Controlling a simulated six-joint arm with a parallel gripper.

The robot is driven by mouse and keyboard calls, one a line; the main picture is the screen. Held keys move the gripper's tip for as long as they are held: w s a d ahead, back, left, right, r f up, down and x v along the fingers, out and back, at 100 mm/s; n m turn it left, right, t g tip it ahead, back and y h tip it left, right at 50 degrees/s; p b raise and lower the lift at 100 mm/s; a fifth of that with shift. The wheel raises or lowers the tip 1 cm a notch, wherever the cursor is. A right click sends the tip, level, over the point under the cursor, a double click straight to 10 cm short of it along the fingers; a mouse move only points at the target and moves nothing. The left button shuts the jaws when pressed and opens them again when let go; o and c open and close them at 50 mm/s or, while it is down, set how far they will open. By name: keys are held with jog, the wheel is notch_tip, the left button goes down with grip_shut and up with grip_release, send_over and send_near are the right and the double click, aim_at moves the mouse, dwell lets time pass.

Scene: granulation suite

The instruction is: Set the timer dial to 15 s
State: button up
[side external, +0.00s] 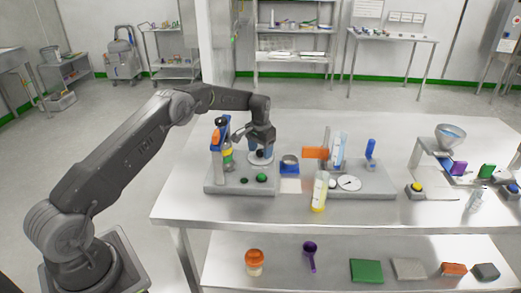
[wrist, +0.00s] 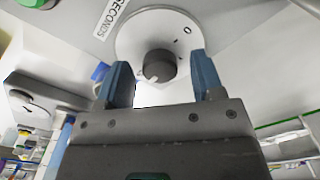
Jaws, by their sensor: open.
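The timer dial is a white disc (wrist: 128,42) with a dark grey knob (wrist: 158,66) in the wrist view. A "SECONDS" label (wrist: 112,18) is beside it and a "0" shows near its rim. A pale pointer mark is on the knob's lower left; the other scale figures are not readable. My gripper (wrist: 159,62) is open, its blue fingers on either side of the knob with visible gaps. In the side view my gripper (side external: 261,143) is right above the white dial disc (side external: 262,161) on the left grey station, hiding much of the knob.
A bottle with a yellow-green band (side external: 228,157) and a blue post stand close left of my gripper. A green button (side external: 261,177) is in front of the dial. A blue-based cup (side external: 290,168), a yellow-liquid cylinder (side external: 319,194) and another white dial (side external: 350,184) are to the right.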

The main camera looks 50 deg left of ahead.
aim_at(261, 151)
notch_tip(261, 151, up, 14)
dwell(0.5)
jog(key=shift+f, duration=0.1)
